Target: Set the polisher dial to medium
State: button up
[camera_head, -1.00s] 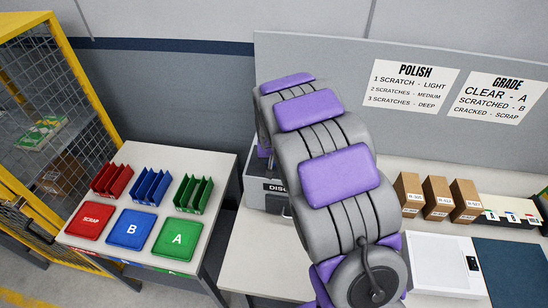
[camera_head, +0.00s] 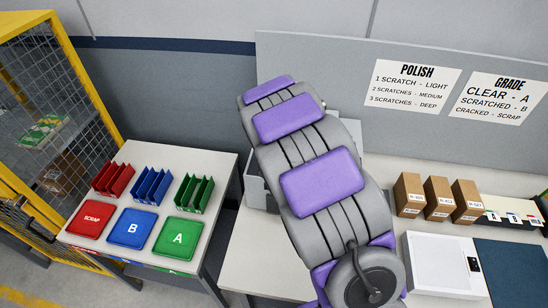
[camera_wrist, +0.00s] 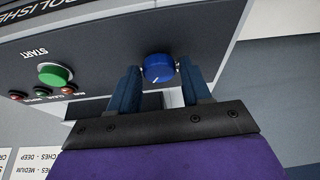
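The polisher's grey front panel (camera_wrist: 105,65) fills much of the wrist view, upside down. Its blue dial (camera_wrist: 158,68) has a white pointer mark toward the bottom of that picture. My gripper (camera_wrist: 160,72) is open, with one dark blue finger on each side of the dial. The fingertips are close to the dial's sides; I cannot tell whether they touch it. The dial's setting marks are not readable. In the head view my arm covers most of the polisher (camera_head: 258,190), and my gripper is hidden.
A green START button (camera_wrist: 55,74) and small labelled lights sit left of the dial. A POLISH sign (camera_head: 412,86) reads 2 scratches, medium. Brown boxes (camera_head: 437,198) and a white panel (camera_head: 445,262) stand right on the bench. A table with coloured bins (camera_head: 150,187) stands left.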

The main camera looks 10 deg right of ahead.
jog(key=shift+o, duration=1.3)
jog(key=v, duration=1.7)
jog(key=shift+w+a+r, duration=0.1)
jog(key=shift+a+r, duration=0.1)
